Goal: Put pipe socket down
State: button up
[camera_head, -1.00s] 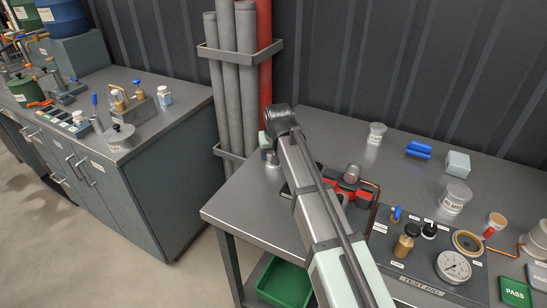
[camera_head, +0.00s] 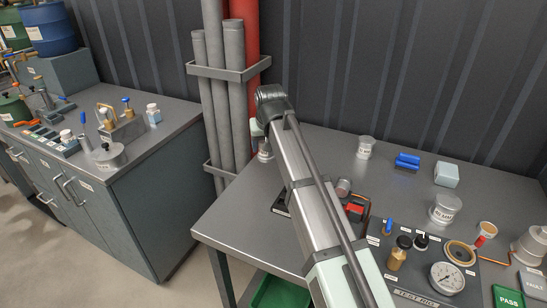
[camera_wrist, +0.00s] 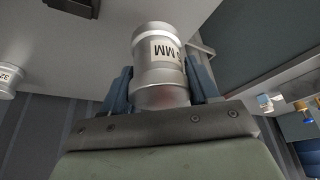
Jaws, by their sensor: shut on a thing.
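The pipe socket (camera_wrist: 159,58) is a silvery cylinder with raised rims and a pale label ending in "MM". My gripper (camera_wrist: 162,85) is shut on it, with one blue-grey finger on each side. In the head view the socket (camera_head: 265,152) shows below my gripper (camera_head: 259,134), over the back left part of the grey test bench (camera_head: 235,207). It looks roughly upright there. My arm hides part of this area, and I cannot tell whether the socket touches the bench top.
Another labelled socket (camera_head: 366,147) stands at the back of the bench, beside a blue object (camera_head: 407,163) and a pale box (camera_head: 447,175). A larger labelled container (camera_head: 445,208) stands nearer the test rig (camera_head: 417,296). Grey vertical pipes (camera_head: 235,95) rise close behind my gripper.

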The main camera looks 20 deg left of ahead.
jog(key=w+d+m, duration=0.1)
jog(key=w+d, duration=0.4)
jog(key=w, duration=0.8)
jog(key=shift+w+a+f+n+y, duration=0.1)
jog(key=shift+a+f+n, duration=0.3)
jog(key=shift+f, duration=1.2)
jog(key=shift+a+f+n+y, duration=0.15)
jog(key=shift+f+n, duration=0.3)
jog(key=shift+f, duration=1.1)
jog(key=shift+w+a+f+n+y, duration=0.1)
jog(key=shift+a+f+n, duration=0.3)
jog(key=shift+f, duration=1.2)
jog(key=shift+d, duration=0.1)
jog(key=o, duration=1.2)
jog(key=shift+f, duration=0.15)
jog(key=v, duration=1.2)
jog(key=shift+w+r, duration=0.2)
jog(key=shift+r, duration=0.05)
